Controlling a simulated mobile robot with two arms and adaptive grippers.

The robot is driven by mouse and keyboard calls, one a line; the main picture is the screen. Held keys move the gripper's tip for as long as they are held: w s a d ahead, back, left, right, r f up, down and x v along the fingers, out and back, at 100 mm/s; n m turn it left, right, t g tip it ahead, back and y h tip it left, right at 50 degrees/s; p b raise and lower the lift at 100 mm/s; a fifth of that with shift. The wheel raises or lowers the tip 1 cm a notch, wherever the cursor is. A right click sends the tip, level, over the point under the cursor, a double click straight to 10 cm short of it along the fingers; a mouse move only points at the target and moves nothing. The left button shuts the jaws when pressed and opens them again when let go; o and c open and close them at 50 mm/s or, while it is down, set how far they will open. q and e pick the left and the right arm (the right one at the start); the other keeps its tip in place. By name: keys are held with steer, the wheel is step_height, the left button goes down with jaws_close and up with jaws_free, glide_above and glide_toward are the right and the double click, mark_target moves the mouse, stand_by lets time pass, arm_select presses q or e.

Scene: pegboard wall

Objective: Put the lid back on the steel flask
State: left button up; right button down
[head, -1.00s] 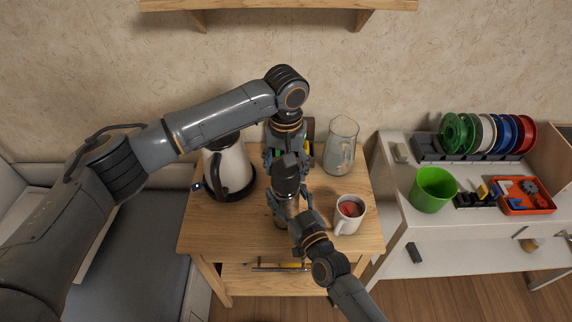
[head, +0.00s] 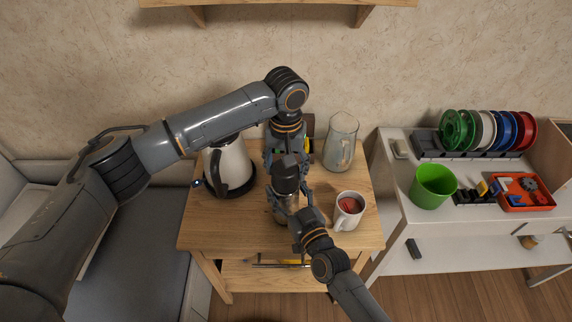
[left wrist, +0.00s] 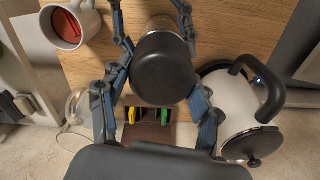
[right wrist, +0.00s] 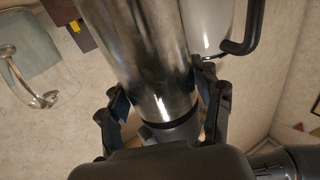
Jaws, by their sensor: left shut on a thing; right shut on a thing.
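The black lid (head: 286,176) is at the upper end of the steel flask (head: 284,209), above the small wooden table. My left gripper (left wrist: 160,82) is shut on the lid (left wrist: 163,70) from above, a finger on each side. My right gripper (right wrist: 163,100) is shut around the flask's steel body (right wrist: 145,45) from the front. In the right wrist view a black band meets the steel near my palm. The lid looks in line with the flask. I cannot tell whether it is fully seated. The flask's base is mostly hidden in the head view.
A white kettle (head: 230,166) stands close left of the flask. A glass pitcher (head: 341,145) is behind right, and a white mug (head: 348,213) with red inside is close right. A white shelf unit (head: 395,190) with a green bucket (head: 433,187) stands further right. The table front is clear.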

arm_select(q)
steer(key=m, duration=0.6)
steer(key=shift+s+d, duration=0.1)
steer(key=shift+d, duration=0.1)
steer(key=m, duration=0.6)
steer(key=shift+s, duration=0.15)
steer(key=m, duration=0.5)
steer(key=shift+s+m, duration=0.15)
steer(key=shift+m, duration=0.25)
steer(key=m, duration=0.5)
steer(key=shift+s+m, duration=0.1)
steer(key=shift+m, duration=0.3)
steer(key=m, duration=0.5)
steer(key=shift+s+a+m, duration=0.1)
steer(key=shift+a+m, duration=0.05)
steer(key=shift+m, duration=0.25)
steer(key=m, duration=0.3)
steer(key=shift+a+m, duration=0.15)
steer(key=shift+m, duration=0.25)
steer(key=m, duration=0.5)
steer(key=shift+a+m, duration=0.15)
steer(key=shift+m, duration=0.15)
steer(key=m, duration=0.4)
steer(key=shift+a+m, duration=0.1)
steer(key=shift+m, duration=0.2)
